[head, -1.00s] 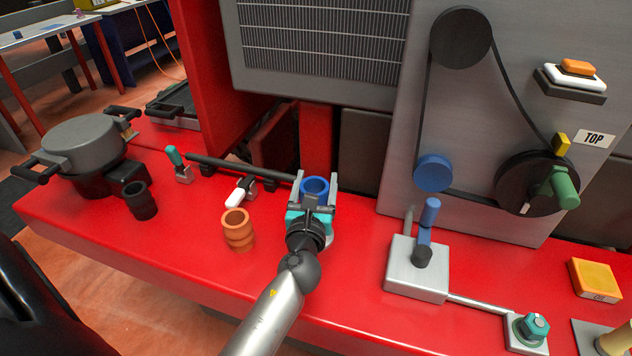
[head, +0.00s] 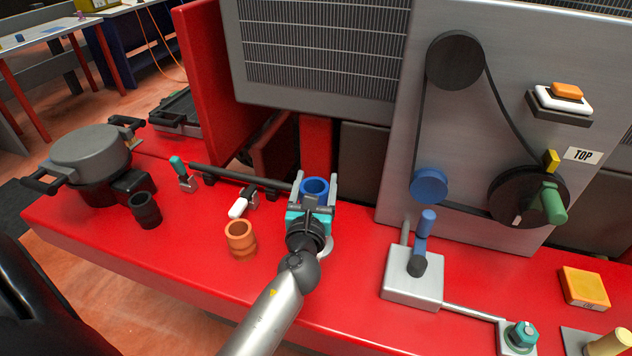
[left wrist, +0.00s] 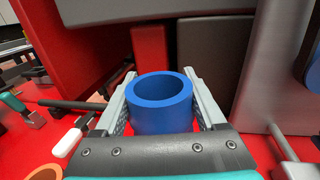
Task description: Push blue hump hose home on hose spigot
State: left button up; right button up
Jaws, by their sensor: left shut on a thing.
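The blue hump hose (head: 315,187) is a short, open-topped blue tube standing roughly upright. My left gripper (head: 314,192) is shut on it, one finger on each side. In the left wrist view the hose (left wrist: 160,116) sits between the two grey fingers (left wrist: 160,105), its open rim facing up. Its lower part is hidden behind the gripper body. I cannot make out the hose spigot; whatever lies under the hose is hidden. A small part of a pale round piece (head: 326,247) shows beside the gripper's wrist. My right gripper is not in view.
A black bar (head: 235,177) runs left of the hose, with a white-handled lever (head: 239,206) near it. An orange hose (head: 240,237) and a black hose (head: 145,210) stand on the red surface (head: 190,250). A grey lever block (head: 411,278) stands to the right.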

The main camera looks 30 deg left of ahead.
pick_arm(q)
jog(key=shift+r, duration=0.25)
jog(key=shift+f+b, duration=1.8)
jog(key=shift+f, duration=0.3)
jog(key=shift+r, duration=0.1)
jog(key=shift+r+p, duration=1.95)
jog(key=shift+p, duration=0.2)
jog(key=shift+f, duration=0.15)
jog(key=shift+f+b, duration=0.35)
jog(key=shift+b, duration=0.15)
jog(key=shift+f+b, duration=1.4)
jog(key=shift+f, duration=0.15)
